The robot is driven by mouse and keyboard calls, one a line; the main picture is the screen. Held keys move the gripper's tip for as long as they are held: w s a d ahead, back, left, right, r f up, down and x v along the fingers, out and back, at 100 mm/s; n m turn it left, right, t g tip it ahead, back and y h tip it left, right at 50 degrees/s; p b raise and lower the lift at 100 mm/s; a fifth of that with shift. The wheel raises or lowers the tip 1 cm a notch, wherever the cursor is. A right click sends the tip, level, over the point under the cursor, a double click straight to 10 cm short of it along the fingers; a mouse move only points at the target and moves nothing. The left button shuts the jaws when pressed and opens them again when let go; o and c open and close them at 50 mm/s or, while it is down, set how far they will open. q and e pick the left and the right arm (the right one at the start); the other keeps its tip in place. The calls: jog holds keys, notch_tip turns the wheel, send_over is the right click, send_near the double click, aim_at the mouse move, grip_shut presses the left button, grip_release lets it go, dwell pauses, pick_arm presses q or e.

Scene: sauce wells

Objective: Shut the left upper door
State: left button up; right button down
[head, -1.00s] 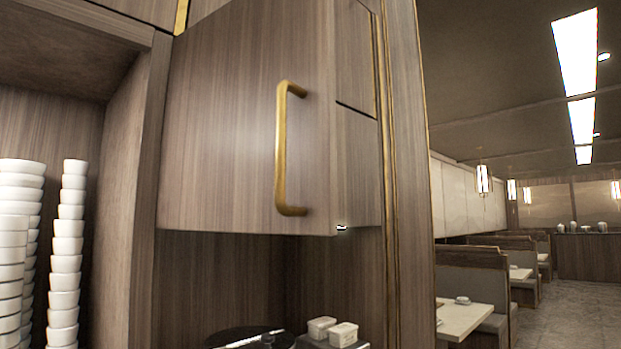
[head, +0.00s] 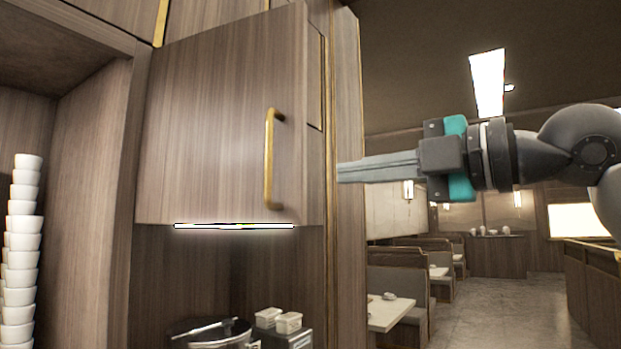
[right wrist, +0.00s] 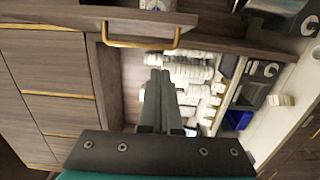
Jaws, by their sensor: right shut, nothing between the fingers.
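The left upper door (head: 215,130) is a wood panel with a vertical gold handle (head: 270,158) near its right edge. It stands partly open, its right edge out from the cabinet. In the right wrist view, the door (right wrist: 95,14) shows nearly edge-on at the top, with its gold handle (right wrist: 142,42). My right gripper (head: 340,172) comes in from the right, its fingers together and empty, pointing left. In the head view its tips lie right of the door's free edge; I see no contact. In the right wrist view, the fingers (right wrist: 160,78) point towards the handle side. My left gripper is out of view.
Stacked white cups (head: 22,240) stand in the open shelf at left. Below the door are a round pot (head: 210,333) and small white containers (head: 289,322). A light strip (head: 235,226) glows under the door. Booths and a dining table (head: 392,312) stand farther right.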

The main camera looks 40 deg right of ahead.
aim_at(301, 177)
jog(key=w+p, duration=0.7)
jog(key=w, duration=0.3)
jog(key=shift+w+d, duration=0.25)
jog(key=shift+w+d, duration=0.1)
dwell(0.5)
